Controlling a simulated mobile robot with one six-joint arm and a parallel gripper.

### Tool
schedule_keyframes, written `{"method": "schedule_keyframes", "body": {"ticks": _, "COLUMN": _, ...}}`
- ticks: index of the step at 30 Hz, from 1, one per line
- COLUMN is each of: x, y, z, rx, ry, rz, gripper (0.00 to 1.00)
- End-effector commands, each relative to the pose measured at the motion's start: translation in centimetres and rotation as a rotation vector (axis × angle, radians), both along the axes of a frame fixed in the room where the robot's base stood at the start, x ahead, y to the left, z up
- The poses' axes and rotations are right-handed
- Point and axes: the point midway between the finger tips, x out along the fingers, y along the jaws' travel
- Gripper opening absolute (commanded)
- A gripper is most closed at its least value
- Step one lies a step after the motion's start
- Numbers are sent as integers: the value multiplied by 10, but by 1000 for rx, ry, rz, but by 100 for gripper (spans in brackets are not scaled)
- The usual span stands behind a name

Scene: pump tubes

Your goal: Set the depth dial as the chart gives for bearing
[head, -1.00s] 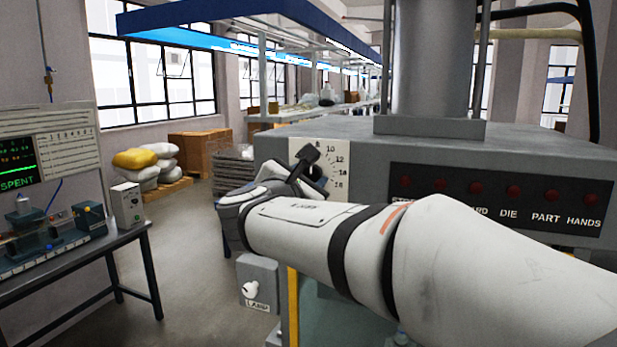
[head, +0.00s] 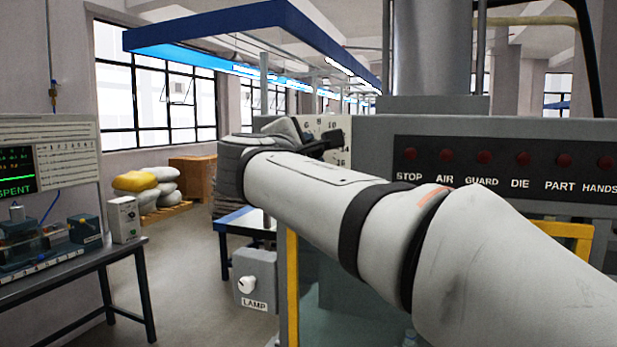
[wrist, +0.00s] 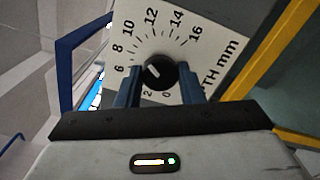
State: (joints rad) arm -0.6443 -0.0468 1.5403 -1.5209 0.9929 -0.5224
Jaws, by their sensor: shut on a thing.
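The depth dial is a white plate (wrist: 215,52) with black numbers up to 16 and the partly hidden lettering "TH mm". Its round black knob (wrist: 160,74) has a short white pointer mark, which points left, roughly toward 6 to 8; the exact reading is unclear. My gripper (wrist: 160,90) is shut on the knob, one blue finger on each side. The left finger hides the scale between 2 and 6. In the head view the dial plate (head: 342,124) shows beyond my arm, and my gripper (head: 328,140) covers its knob. No text about bearing is readable.
The machine's dark panel (head: 500,172) has several red lamps labelled STOP, AIR, GUARD, DIE, PART, HANDS. A LAMP switch box (head: 256,280) hangs below my arm. At left are a bench (head: 70,262) and a screen (head: 17,168) reading SPENT. Open floor lies between bench and machine.

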Motion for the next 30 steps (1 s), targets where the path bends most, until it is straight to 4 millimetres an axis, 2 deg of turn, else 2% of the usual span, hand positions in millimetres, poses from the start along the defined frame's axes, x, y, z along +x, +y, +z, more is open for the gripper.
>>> {"method": "schedule_keyframes", "body": {"ticks": 1, "x": 0, "y": 0, "z": -6, "rx": 43, "ry": -19, "rz": 0, "gripper": 12}}
{"method": "schedule_keyframes", "body": {"ticks": 18, "x": 0, "y": 0, "z": -3, "rx": 547, "ry": -201, "rz": -1, "gripper": 12}}
{"method": "schedule_keyframes", "body": {"ticks": 30, "x": 0, "y": -1, "z": -1, "rx": 807, "ry": -292, "rz": -2, "gripper": 12}}
